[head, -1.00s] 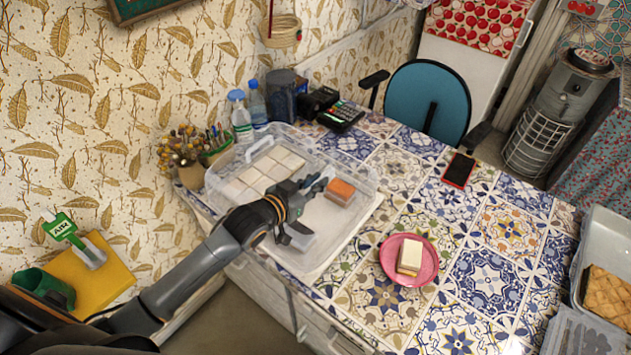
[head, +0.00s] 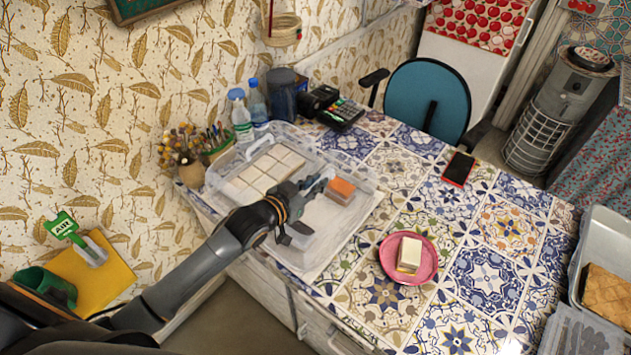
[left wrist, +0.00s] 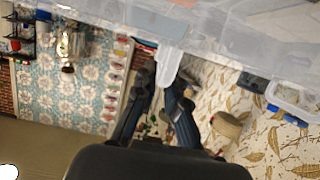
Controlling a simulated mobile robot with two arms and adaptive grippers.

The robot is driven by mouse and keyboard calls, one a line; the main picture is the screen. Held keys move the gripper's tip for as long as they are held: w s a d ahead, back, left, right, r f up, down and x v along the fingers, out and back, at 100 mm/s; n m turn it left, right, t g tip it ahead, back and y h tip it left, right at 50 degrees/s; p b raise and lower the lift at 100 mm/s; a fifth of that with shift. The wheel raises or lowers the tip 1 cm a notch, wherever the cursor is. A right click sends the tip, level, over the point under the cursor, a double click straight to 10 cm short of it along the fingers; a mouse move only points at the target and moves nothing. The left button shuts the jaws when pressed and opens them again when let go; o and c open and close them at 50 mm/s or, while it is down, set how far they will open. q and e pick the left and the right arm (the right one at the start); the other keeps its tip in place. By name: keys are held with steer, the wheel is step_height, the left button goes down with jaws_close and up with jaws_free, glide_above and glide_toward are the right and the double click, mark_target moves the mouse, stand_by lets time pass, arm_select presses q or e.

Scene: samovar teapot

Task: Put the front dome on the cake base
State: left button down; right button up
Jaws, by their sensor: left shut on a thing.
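The front dome (head: 365,183) is a clear plastic cover over the cake base on the table. The cake base (head: 318,262) is a pale tray with several white square pieces (head: 268,165) at its back left and an orange-topped piece (head: 340,190) at its right. My left gripper (head: 316,186) is shut on the dome's handle. In the left wrist view, its fingers (left wrist: 168,98) close around the translucent handle (left wrist: 170,66), with the clear dome (left wrist: 250,45) beyond. Whether the dome's rim touches the base is hard to tell. My right gripper is not in view.
A pink plate (head: 425,255) with a white-topped cake piece stands right of the base. A phone (head: 458,169) lies at the back right. The tiled table between is mostly clear.

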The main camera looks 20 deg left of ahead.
arm_select(q)
steer(key=c, duration=1.3)
jaws_free()
steer(key=shift+s, duration=0.1)
steer(key=v, duration=1.2)
steer(key=shift+r, duration=0.1)
